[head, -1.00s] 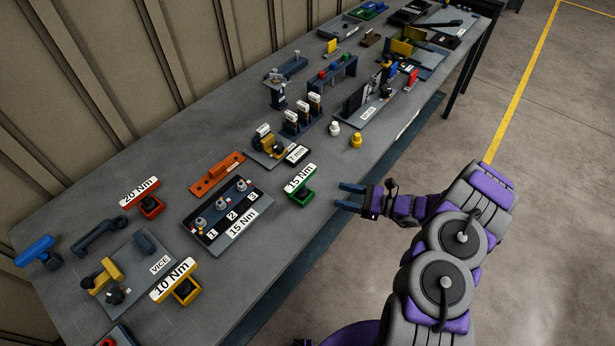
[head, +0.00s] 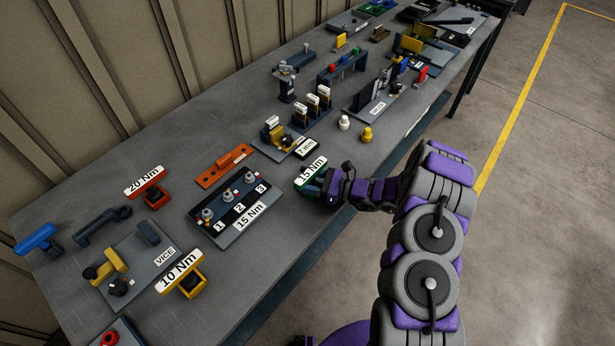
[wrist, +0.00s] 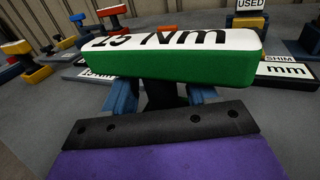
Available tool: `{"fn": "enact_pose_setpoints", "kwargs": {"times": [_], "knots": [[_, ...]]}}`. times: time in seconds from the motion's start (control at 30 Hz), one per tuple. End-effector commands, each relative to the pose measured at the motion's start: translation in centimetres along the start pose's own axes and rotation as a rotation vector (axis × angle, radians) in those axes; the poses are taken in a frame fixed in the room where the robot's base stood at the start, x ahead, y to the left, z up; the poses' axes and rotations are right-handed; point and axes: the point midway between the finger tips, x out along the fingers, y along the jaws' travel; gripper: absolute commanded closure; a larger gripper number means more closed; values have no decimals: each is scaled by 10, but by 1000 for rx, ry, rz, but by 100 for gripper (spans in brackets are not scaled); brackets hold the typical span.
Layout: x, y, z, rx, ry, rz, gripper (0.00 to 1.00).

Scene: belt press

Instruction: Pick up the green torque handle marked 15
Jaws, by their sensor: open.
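The green torque handle (head: 311,172) has a white top marked 15 Nm and stands on the bench near its front edge. In the wrist view the handle's green bar (wrist: 185,65) fills the upper middle, close to the camera. My gripper (head: 322,188) is at the handle, coming from the right. In the wrist view its blue fingers (wrist: 165,98) show below the bar, spread to the left and right of a dark part under it. The gripper is open. The bar hides the fingertips and most of the stem, so contact cannot be told.
A plate marked 15 Nm (head: 249,216) with several numbered posts lies left of the handle. A 7 mm shim block (head: 306,148) is just behind it. The yellow 10 Nm handle (head: 191,285) and red 20 Nm handle (head: 155,196) stand farther left. White and yellow knobs (head: 366,134) stand to the right.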

Motion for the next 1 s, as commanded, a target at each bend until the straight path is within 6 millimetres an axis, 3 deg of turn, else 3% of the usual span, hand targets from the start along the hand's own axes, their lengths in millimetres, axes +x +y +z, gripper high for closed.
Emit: {"fn": "enact_pose_setpoints", "kwargs": {"times": [0.4, 1.0], "knots": [[15, 0, 0, 0, -1, -1, 43], [15, 0, 0, 1, -2, -1, 100]]}}
